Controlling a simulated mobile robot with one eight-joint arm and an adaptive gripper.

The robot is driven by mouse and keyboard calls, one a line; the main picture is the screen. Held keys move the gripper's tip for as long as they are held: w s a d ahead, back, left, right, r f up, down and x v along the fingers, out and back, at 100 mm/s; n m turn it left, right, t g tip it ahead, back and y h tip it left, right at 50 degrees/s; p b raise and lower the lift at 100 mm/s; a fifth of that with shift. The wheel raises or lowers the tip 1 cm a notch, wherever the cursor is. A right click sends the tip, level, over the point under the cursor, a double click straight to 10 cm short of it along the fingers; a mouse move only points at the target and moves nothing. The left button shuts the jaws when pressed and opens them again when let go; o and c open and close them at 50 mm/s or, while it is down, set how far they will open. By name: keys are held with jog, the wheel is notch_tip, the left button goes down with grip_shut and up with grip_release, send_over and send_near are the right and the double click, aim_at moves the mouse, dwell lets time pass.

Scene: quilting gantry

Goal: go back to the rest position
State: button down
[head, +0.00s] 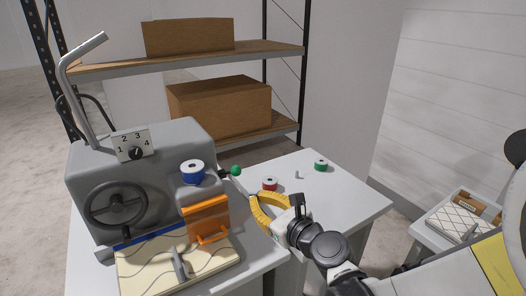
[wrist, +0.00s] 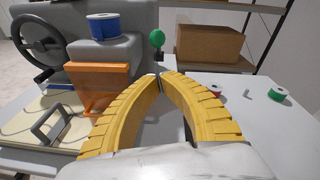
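My gripper (head: 253,197) has two curved yellow fingers, and it is over the table in front of the machine's right side. In the wrist view the fingertips (wrist: 161,76) meet, so the gripper is shut, with nothing seen between them. My arm reaches in from the lower right of the head view. The grey quilting machine (head: 145,165) stands left of the gripper, with a blue spool (head: 193,171) on top and an orange guard (head: 206,220) on its front. A green knob (head: 236,170) sticks out at its right side, just beyond the fingertips in the wrist view.
A red spool (head: 269,184), a small grey piece (head: 297,175) and a green spool (head: 321,166) stand on the white table (head: 350,195). Quilted cloth with a handle (head: 180,265) lies before the machine. Shelves with cardboard boxes (head: 220,108) stand behind. A tray (head: 462,215) is at right.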

jog(key=s+d+f+n+g+h, duration=0.2)
jog(key=s+d+n+g+h, duration=0.3)
jog(key=s+d+n, duration=1.4)
jog(key=d+n+h, duration=0.4)
jog(key=n, duration=0.3)
jog(key=shift+s+f+g+h+b, duration=0.3)
jog(key=shift+s+g+b, duration=0.05)
jog(key=shift+g, duration=0.05)
